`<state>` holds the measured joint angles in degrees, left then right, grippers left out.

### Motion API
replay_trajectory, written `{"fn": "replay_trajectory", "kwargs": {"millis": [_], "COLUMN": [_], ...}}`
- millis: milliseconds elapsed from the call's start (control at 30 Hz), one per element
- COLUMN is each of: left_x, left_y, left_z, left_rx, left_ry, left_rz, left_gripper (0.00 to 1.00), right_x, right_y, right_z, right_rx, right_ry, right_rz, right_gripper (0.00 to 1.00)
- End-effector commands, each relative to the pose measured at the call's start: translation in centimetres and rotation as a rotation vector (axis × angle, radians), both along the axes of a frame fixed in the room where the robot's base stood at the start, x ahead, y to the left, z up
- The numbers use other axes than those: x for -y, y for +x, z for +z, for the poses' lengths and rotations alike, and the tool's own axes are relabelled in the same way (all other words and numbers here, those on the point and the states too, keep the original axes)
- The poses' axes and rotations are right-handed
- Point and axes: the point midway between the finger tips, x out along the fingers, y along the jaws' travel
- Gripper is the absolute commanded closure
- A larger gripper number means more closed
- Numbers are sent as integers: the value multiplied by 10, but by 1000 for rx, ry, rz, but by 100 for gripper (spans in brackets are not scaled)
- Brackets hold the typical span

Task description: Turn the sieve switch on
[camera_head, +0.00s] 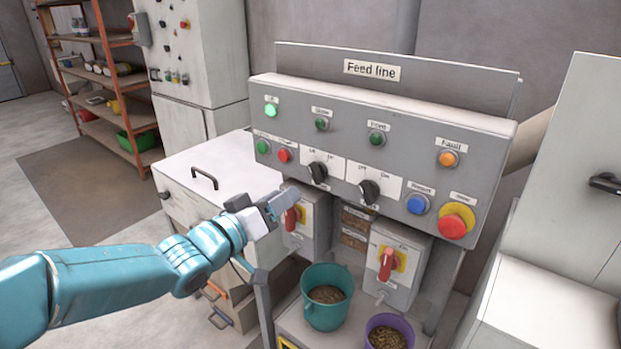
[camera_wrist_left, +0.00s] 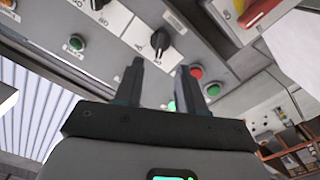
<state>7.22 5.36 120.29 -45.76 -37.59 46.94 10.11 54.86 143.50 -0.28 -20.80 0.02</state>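Two black rotary switches are on the grey Feed line panel (camera_head: 400,120), a left one (camera_head: 317,172) and a right one (camera_head: 369,191). Small Off/On marks stand above them. The name labels are too small to read surely; the left switch is below a green lamp (camera_head: 321,124) that seems marked Sieve. My left gripper (camera_head: 277,206) is below and left of the left switch, apart from it. In the left wrist view its two fingers (camera_wrist_left: 160,66) are spread and empty, with the left switch (camera_wrist_left: 160,40) beyond the tips. My right gripper is not in view.
A lit green lamp (camera_head: 271,108), a red button (camera_head: 284,155) and a red emergency stop (camera_head: 453,225) are on the panel. Red-handled switch boxes (camera_head: 387,265) hang below. A teal bucket (camera_head: 325,311) and a purple bucket (camera_head: 388,333) stand beneath.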

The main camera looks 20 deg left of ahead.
Motion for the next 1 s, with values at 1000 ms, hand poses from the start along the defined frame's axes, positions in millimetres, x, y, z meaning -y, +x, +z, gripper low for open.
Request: {"fn": "replay_trajectory", "kwargs": {"millis": [1000], "left_x": [34], "left_y": [84], "left_z": [0], "left_rx": [0], "left_ry": [0], "left_rz": [1], "left_gripper": [100], "right_x": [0], "right_y": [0], "right_z": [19], "right_rx": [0], "right_ry": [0], "right_rz": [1], "right_gripper": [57]}}
